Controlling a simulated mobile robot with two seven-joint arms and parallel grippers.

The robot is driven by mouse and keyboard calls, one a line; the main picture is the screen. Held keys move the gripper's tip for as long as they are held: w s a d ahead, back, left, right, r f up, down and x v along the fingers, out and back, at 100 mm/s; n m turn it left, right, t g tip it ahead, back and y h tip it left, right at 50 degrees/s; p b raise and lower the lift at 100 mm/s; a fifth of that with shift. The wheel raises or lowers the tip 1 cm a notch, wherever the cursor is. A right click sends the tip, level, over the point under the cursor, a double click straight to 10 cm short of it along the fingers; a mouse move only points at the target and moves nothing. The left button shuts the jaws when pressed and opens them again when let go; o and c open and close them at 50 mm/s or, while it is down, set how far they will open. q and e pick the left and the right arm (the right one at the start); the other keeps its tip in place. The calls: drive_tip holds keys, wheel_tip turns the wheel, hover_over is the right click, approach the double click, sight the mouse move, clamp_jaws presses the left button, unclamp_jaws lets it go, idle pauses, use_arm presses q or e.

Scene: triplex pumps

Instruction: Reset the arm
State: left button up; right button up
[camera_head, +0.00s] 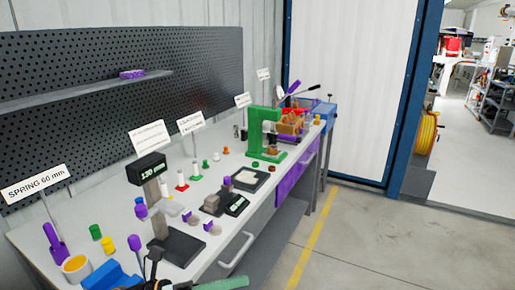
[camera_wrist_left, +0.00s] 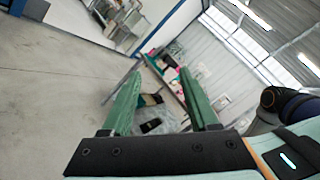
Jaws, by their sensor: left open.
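My left gripper (camera_head: 215,285) shows only in part at the bottom edge of the head view, by the front of the workbench (camera_head: 222,258). In the left wrist view its two green fingers (camera_wrist_left: 160,74) stand wide apart with nothing between them. That view is tilted, with the floor, bench items and wall beyond the fingers. My right gripper is in neither view.
The bench holds a black display reading 120 mm (camera_head: 150,168), a green press (camera_head: 262,135), a dark tray (camera_head: 246,179) and several small coloured parts. A perforated panel (camera_head: 100,95) stands behind. Open floor (camera_head: 370,230) lies to the right.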

use_arm(q)
drive_tip(key=a+f+n+t+y+p, duration=0.1)
drive_tip(key=a+f+n+t+y, duration=0.45)
drive_tip(key=n, duration=0.85)
drive_tip(key=a+f+n+t+y+p, duration=0.1)
drive_tip(key=a+f+n+t+y, duration=0.2)
drive_tip(key=f+n+t+y, duration=0.8)
drive_tip(key=s+a+f+n+g, duration=0.3)
drive_tip(key=s+f+n+g, duration=0.7)
drive_tip(key=s+n, duration=0.4)
drive_tip(key=shift+a+f+g, duration=0.3)
drive_tip(key=shift+f+g, duration=0.05)
